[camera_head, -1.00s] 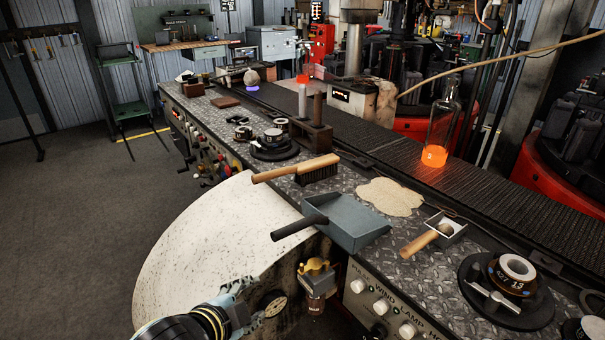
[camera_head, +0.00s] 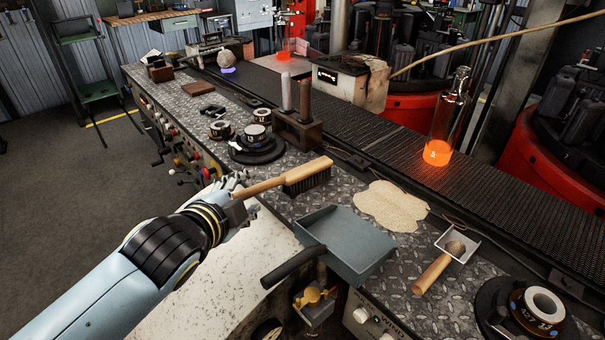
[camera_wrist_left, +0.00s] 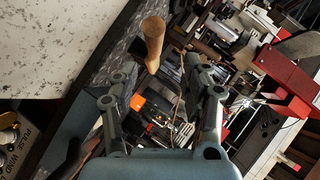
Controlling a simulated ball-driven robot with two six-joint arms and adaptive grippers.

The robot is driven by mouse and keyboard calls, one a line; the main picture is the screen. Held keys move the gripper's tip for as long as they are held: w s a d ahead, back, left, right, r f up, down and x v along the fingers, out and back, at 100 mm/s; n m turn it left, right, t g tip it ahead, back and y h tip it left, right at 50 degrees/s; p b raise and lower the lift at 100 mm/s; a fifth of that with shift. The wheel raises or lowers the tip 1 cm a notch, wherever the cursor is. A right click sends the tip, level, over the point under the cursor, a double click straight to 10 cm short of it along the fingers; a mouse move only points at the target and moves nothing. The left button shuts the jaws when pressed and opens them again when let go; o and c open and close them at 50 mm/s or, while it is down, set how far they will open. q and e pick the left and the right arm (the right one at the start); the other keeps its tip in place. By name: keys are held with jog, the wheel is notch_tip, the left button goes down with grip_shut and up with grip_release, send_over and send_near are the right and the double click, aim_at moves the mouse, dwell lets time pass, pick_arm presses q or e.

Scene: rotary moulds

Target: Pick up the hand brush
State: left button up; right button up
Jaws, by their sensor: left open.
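The hand brush (camera_head: 300,176) lies on the dark diamond-plate bench top, with a light wooden handle pointing left and dark bristles under its right part. Its handle end also shows in the left wrist view (camera_wrist_left: 153,42), just ahead of and between the fingertips. My left gripper (camera_head: 240,186) is at the handle's left end, partly hidden behind the wrist. In the left wrist view its fingers (camera_wrist_left: 155,70) are spread apart with nothing clasped. I cannot tell whether a finger touches the handle. My right gripper is not in view.
A grey dustpan (camera_head: 345,243) with a dark handle lies right in front of the brush. A round black mould (camera_head: 257,148) and a block with two posts (camera_head: 297,130) stand behind. A sand patch (camera_head: 391,205) and a small scoop (camera_head: 433,270) lie to the right.

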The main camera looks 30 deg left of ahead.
aim_at(253, 193)
pick_arm(q)
jog(key=shift+w+a+f, duration=0.15)
jog(key=shift+w+f, duration=0.05)
jog(key=shift+w, duration=0.35)
jog(key=shift+w+a+f, duration=0.1)
jog(key=shift+w+f, duration=0.1)
jog(key=shift+f, duration=0.05)
jog(key=x, duration=0.2)
jog(key=f+x, duration=0.1)
jog(key=x, duration=0.1)
jog(key=shift+a, duration=0.25)
jog(key=shift+w+f, duration=0.15)
jog(key=shift+w, duration=0.05)
jog(key=shift+s, duration=0.1)
jog(key=shift+c, duration=0.7)
grip_shut()
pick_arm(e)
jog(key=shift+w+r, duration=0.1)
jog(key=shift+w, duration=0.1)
